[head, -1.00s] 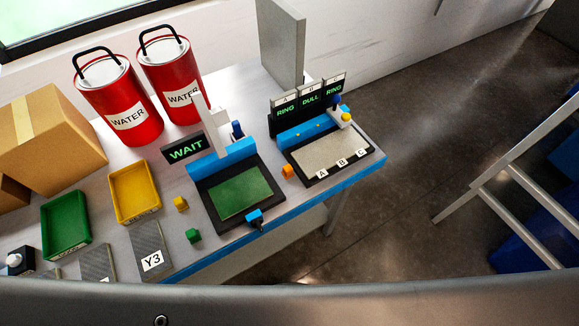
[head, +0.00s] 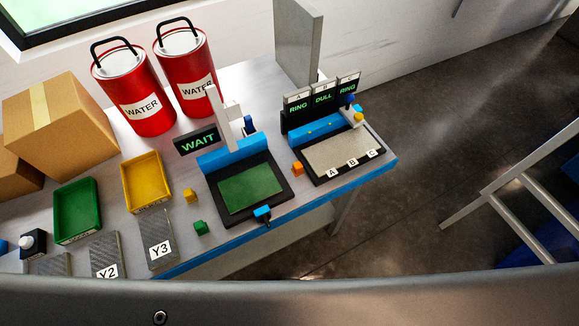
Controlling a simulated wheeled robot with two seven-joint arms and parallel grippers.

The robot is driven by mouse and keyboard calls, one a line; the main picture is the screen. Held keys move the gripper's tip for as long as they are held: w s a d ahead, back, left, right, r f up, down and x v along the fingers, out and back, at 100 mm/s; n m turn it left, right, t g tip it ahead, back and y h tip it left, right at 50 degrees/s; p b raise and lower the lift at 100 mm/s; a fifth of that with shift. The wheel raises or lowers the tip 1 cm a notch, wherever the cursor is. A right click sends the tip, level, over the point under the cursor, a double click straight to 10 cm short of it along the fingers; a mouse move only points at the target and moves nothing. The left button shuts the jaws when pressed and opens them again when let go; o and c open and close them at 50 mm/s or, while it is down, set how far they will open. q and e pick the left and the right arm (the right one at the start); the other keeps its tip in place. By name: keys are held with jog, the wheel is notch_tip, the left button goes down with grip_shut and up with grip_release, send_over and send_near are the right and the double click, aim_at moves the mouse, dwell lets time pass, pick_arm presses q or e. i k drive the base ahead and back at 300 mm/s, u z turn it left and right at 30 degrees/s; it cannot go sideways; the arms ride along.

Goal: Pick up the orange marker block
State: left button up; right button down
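The orange marker block (head: 297,169) is a small cube on the grey bench top. It sits between the green-screened device (head: 283,205) and the pad labelled A, B, C (head: 343,152), close to the bench's blue front edge. Nothing covers it. Neither of my grippers shows in the head view, so no gripper is seen near the block.
A yellow block (head: 190,195) and a green block (head: 201,228) lie left of the device. Yellow (head: 165,201) and green (head: 57,236) trays, red water buckets (head: 136,96) and a cardboard box (head: 60,125) stand further left. Clear floor (head: 400,205) lies right of the bench.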

aim_at(298, 169)
jog(key=u, duration=2.8)
jog(key=k, duration=1.9)
jog(key=z, duration=2.55)
